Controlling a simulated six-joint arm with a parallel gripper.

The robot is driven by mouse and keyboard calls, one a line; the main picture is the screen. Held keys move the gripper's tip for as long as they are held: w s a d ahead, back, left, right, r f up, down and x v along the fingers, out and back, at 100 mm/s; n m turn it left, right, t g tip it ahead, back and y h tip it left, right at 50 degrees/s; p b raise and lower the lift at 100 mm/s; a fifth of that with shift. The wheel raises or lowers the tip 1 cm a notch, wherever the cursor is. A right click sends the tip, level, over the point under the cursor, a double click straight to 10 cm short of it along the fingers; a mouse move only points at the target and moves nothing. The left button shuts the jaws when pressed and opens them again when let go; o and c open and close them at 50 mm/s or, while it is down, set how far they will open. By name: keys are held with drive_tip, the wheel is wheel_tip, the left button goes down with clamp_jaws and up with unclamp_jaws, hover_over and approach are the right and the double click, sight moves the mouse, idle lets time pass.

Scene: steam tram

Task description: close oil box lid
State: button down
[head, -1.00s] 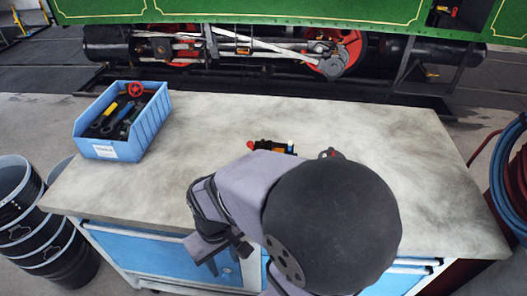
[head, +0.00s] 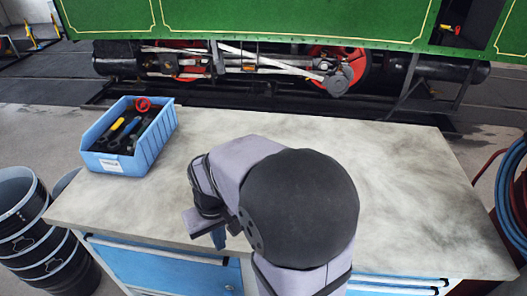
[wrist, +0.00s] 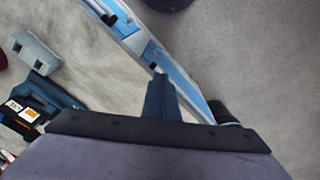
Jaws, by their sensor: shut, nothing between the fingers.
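My gripper (head: 218,238) is at the bench's front edge in the head view, pointing down. In the wrist view its dark blue fingers (wrist: 160,85) are together and empty, in line with the bench edge and the blue cabinet front. A dark box-like thing with an orange and a white label (wrist: 30,112) lies on the bench at the lower left of the wrist view, to the left of the fingers and apart from them. It may be the oil box; I cannot tell how its lid stands. My arm hides this thing in the head view.
A grey block (wrist: 35,52) lies beside the dark thing. A blue tool crate (head: 142,150) stands at the bench's left. The bench top (head: 405,185) is clear at the right. Black buckets (head: 28,220) stand left of the bench, hoses (head: 508,190) at its right.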

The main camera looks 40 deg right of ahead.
drive_tip(key=w+d+r+m+t+p, duration=0.1)
drive_tip(key=w+d+r+m, duration=0.35)
drive_tip(key=w+d, duration=0.8)
drive_tip(key=w+d+r+t+h+p, duration=0.1)
drive_tip(key=w+d+r, duration=0.25)
drive_tip(key=d, duration=0.45)
drive_tip(key=w+d+r+h, duration=0.1)
drive_tip(key=w+d+r, duration=0.25)
drive_tip(key=d, duration=0.45)
wheel_tip(320, 180, down, 10)
drive_tip(key=p, duration=0.5)
drive_tip(key=shift+s+a+r+m, duration=0.15)
drive_tip(key=shift+a+r+m, duration=0.1)
drive_tip(key=shift+m, duration=0.2)
